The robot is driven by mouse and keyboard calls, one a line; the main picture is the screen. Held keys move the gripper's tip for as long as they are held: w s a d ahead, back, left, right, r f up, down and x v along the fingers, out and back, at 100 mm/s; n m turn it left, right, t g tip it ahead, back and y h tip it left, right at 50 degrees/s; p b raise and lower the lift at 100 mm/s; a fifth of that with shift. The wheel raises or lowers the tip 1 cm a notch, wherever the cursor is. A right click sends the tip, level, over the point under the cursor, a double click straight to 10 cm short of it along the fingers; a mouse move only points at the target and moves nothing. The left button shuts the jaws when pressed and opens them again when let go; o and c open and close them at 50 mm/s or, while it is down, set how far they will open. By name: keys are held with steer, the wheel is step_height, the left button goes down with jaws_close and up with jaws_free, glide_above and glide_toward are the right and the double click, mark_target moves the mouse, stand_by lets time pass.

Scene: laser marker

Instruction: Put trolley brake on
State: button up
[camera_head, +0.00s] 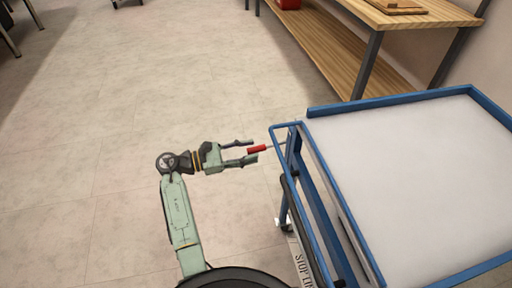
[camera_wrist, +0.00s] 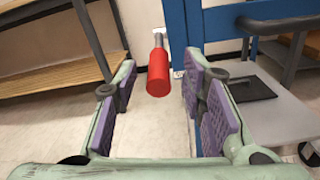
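The trolley (camera_head: 400,160) has a blue frame and a pale top and stands at the right in the head view. In the wrist view the purple-padded fingers (camera_wrist: 160,110) are spread apart on both sides, not closed on the handle.
A wooden workbench (camera_head: 410,14) with a lower shelf (camera_head: 320,45) stands behind the trolley, with a red object (camera_head: 288,4) on the shelf. The floor (camera_head: 130,90) to the left is clear.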

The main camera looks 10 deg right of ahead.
mark_target(264, 148)
steer(key=shift+w+d, duration=0.1)
steer(key=shift+d, duration=1.45)
steer(key=shift+c, duration=0.2)
jaws_close()
